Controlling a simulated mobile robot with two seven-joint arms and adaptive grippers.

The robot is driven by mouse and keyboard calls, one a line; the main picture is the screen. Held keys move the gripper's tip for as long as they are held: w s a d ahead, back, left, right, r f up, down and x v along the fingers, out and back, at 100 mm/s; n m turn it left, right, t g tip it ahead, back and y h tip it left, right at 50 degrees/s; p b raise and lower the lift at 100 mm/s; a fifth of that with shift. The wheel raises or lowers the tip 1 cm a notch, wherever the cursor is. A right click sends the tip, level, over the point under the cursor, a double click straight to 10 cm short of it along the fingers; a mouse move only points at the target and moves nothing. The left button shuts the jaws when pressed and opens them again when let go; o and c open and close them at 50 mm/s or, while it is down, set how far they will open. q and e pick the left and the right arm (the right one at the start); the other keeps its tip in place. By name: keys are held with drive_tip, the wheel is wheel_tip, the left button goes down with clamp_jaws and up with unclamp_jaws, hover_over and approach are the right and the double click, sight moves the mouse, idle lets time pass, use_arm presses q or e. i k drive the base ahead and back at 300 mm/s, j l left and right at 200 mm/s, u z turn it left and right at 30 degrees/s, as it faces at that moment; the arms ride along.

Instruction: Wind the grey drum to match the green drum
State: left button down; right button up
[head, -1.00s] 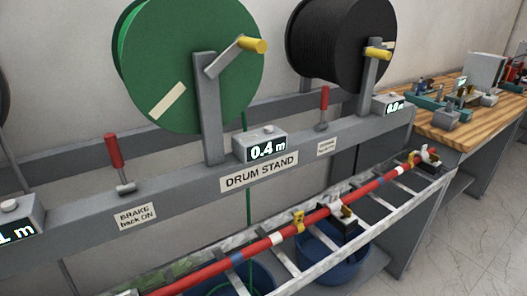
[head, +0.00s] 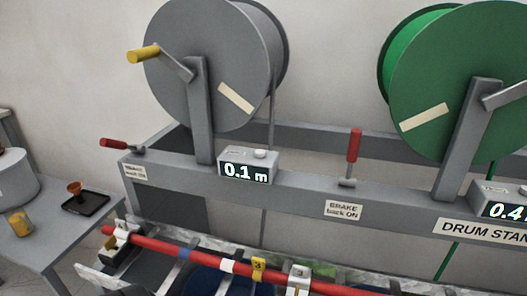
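The grey drum (head: 205,60) stands at upper left in the head view, with a cream strip on its face and a crank with a yellow handle (head: 143,54) pointing to the upper left. Its counter (head: 248,165) reads 0.1 m. A red brake lever (head: 114,143) left of it lies over to the left, almost level. The green drum (head: 450,75) is at the right, partly cut off. Its counter (head: 508,205) shows 0.4, cut by the frame edge. A second red brake lever (head: 353,150) stands upright between the drums. Neither gripper is in view.
The grey stand beam (head: 300,199) carries drums, levers and counters. Below it runs a red pipe (head: 150,243) with clamps over a rack. At left a grey table (head: 45,225) holds a pot (head: 12,178), a yellow can (head: 19,224) and a black tray (head: 86,204).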

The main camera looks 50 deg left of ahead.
sight(242, 42)
drive_tip(key=u, duration=0.4)
drive_tip(key=j+u, duration=0.1)
drive_tip(key=u, duration=0.7)
drive_tip(key=j+u, duration=0.1)
drive_tip(key=u, duration=0.3)
drive_tip(key=k+j+z, duration=0.15)
drive_tip(key=j, duration=0.15)
drive_tip(key=j+z, duration=0.15)
drive_tip(key=j, duration=0.15)
drive_tip(key=k+j+z, duration=0.15)
drive_tip(key=k+j, duration=0.05)
drive_tip(key=j, duration=0.1)
